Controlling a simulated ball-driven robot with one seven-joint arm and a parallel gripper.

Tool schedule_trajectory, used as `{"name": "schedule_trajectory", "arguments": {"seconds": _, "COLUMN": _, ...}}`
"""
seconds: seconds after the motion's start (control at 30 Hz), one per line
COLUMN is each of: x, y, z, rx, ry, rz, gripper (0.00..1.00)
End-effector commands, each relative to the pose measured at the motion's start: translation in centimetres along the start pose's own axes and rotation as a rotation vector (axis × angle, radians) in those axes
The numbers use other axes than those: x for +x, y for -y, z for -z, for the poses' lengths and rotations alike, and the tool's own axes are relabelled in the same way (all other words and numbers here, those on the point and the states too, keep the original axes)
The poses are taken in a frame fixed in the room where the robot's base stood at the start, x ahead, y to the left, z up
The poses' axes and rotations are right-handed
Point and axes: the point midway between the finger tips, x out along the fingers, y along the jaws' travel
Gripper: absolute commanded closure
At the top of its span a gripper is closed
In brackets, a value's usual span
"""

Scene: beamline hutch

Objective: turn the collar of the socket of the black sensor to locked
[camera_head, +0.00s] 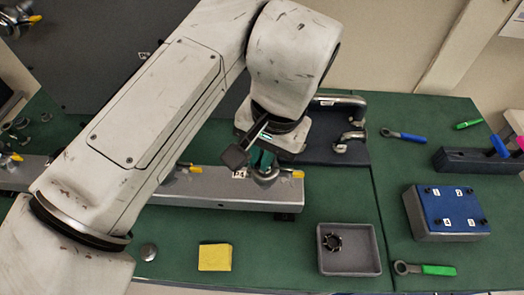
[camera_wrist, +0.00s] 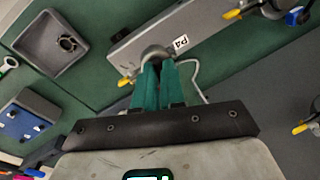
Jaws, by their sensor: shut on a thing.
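My gripper (camera_head: 262,160) reaches down onto a round metal socket (camera_head: 266,176) on the grey rail, beside the label P4 (camera_head: 239,174). In the wrist view, its teal fingers (camera_wrist: 158,70) are closed around the top of this socket, on its collar (camera_wrist: 155,51). A yellow lever (camera_wrist: 125,81) sticks out from the socket's side; it also shows in the head view (camera_head: 297,174). No black sensor can be made out; the fingers cover what sits in the socket. Whether the collar is at locked cannot be told.
A grey tray (camera_head: 349,268) with a dark ring stands in front. A yellow block (camera_head: 215,257) and a blue-topped numbered box (camera_head: 451,210) stand nearby. Bent metal pipes (camera_head: 350,135) are behind right. Other sockets with yellow levers (camera_wrist: 304,127) sit along the rail. A pale cable (camera_wrist: 198,80) loops beside the fingers.

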Motion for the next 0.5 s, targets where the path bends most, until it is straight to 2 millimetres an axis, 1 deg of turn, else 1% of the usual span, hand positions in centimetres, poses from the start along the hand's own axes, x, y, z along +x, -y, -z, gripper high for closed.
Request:
{"name": "schedule_trajectory", "arguments": {"seconds": 0.27, "x": 0.03, "y": 0.01, "z": -0.01, "rx": 0.015, "ry": -0.003, "rz": -0.002, "gripper": 1.00}}
{"name": "schedule_trajectory", "arguments": {"seconds": 0.5, "x": 0.08, "y": 0.35, "z": -0.05, "rx": 0.109, "ry": -0.021, "rz": -0.003, "gripper": 1.00}}
